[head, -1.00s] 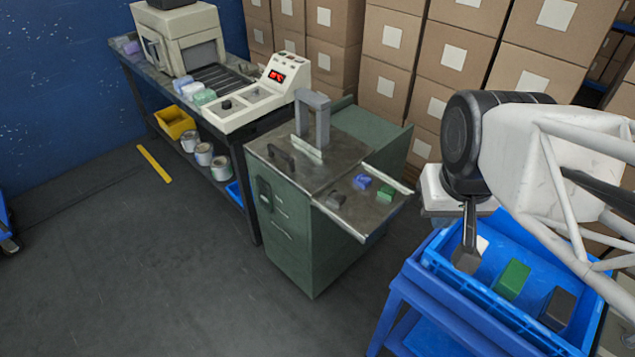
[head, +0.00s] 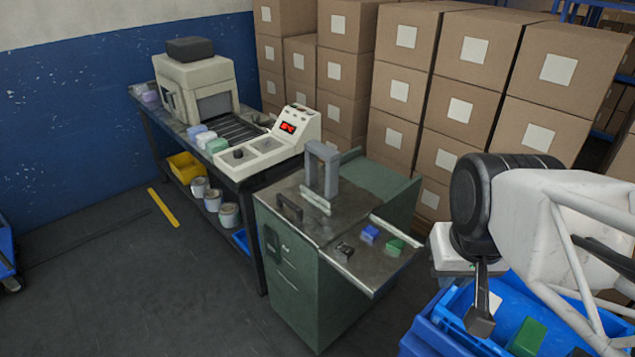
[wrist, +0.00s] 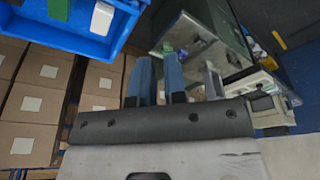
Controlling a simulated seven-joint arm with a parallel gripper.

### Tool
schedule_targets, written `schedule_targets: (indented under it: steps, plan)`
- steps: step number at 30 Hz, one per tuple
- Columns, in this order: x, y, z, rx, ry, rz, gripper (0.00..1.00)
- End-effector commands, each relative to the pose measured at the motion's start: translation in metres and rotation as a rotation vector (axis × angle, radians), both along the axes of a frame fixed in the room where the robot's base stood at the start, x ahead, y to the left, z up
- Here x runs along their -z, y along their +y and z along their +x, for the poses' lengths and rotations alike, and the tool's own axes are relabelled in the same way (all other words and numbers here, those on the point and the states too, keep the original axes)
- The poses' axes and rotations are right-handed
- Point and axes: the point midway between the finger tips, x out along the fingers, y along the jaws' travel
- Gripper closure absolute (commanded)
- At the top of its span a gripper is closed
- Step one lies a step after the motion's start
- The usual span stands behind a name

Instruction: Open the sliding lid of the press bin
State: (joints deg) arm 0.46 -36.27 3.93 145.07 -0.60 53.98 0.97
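The press bin is a green cabinet (head: 300,290) with a worn metal top, in the middle of the head view. A dark bar handle (head: 289,207) sits on the left part of the top, which looks like the closed sliding lid. A grey upright press frame (head: 322,168) stands behind it. My gripper (head: 481,318) hangs to the right of the bin, over the blue crate, well apart from the handle. In the wrist view its two blue-grey fingers (wrist: 158,70) are spread with nothing between them.
A side shelf (head: 372,268) on the bin's right holds blue, green and dark blocks. A blue crate (head: 450,300) with a green block (head: 526,337) is at lower right. A conveyor bench with a control panel (head: 287,128) stands left. Stacked cartons (head: 460,110) fill the back. Front floor is clear.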

Motion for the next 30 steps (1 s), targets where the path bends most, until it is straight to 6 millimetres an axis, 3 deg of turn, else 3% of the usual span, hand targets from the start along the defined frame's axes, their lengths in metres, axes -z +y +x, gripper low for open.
schedule_targets:
  steps: [1,6,14,30]
  plan:
    - [0.0,0.0,0.001,-0.001,0.001,0.0,0.8]
    - [-0.003,0.002,0.01,-0.013,0.004,-0.001,0.55]
    - [-0.011,0.011,0.049,-0.068,0.022,-0.007,0.55]
    - [-0.017,0.047,0.165,-0.226,0.068,-0.025,0.55]
